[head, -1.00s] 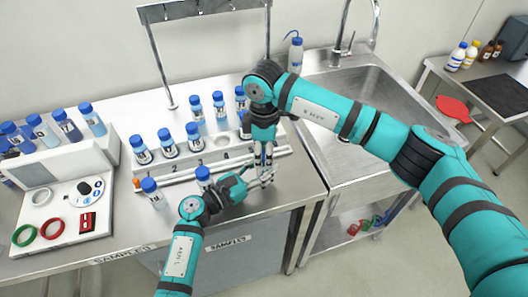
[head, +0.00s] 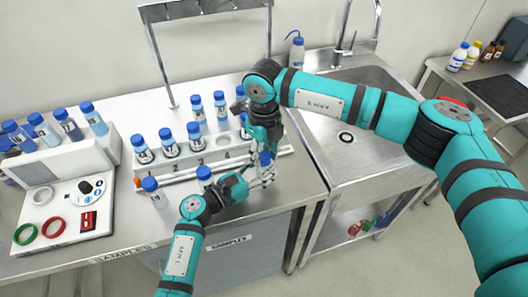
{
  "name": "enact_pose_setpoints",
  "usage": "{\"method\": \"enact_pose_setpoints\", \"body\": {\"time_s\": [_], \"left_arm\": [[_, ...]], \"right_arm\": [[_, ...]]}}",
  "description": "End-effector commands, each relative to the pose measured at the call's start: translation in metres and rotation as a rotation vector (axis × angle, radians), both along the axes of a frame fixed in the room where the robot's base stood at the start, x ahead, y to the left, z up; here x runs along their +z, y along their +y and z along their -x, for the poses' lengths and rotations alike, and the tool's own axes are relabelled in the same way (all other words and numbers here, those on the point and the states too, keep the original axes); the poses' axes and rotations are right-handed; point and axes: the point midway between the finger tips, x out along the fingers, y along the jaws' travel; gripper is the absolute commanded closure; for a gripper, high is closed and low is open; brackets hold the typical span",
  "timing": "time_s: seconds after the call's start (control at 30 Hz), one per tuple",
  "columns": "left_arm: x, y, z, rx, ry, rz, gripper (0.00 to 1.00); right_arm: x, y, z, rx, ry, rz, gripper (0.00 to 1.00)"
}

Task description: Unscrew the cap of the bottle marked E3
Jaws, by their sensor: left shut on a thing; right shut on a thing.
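My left gripper (head: 262,180) reaches in from the left, low over the front of the bench, and is shut on a bottle that it mostly hides. My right gripper (head: 269,154) points down from above, right over the left one. It is shut on the blue cap (head: 265,158) at the top of that bottle. The bottle looks about upright. Whether the cap has come loose from its neck cannot be told. The bottle's mark is hidden by the grippers, so I cannot read E3 on it.
A white rack (head: 190,168) with numbered places holds several blue-capped bottles behind my grippers. Two more bottles (head: 155,193) (head: 204,178) stand in front of it. A device with dials (head: 65,205) is at left, a sink (head: 350,115) at right.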

Motion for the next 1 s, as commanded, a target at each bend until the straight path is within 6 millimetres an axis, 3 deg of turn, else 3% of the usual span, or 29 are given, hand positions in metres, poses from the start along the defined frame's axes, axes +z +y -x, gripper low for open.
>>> {"method": "enact_pose_setpoints", "body": {"time_s": [0.03,0.8,1.0], "left_arm": [[-0.0014,0.0011,0.0013,-0.002,0.002,-0.001,1.0],[-0.0024,0.0016,0.0022,-0.003,0.003,-0.002,1.0],[-0.0025,0.0017,0.0022,-0.003,0.003,-0.002,1.0]], "right_arm": [[0.0011,-0.0063,-0.0066,0.097,-0.015,0.01,1.0],[0.0025,-0.0076,-0.0071,1.944,-0.006,0.011,1.0],[0.0025,-0.0079,-0.0069,2.265,-0.002,0.01,1.0]]}}
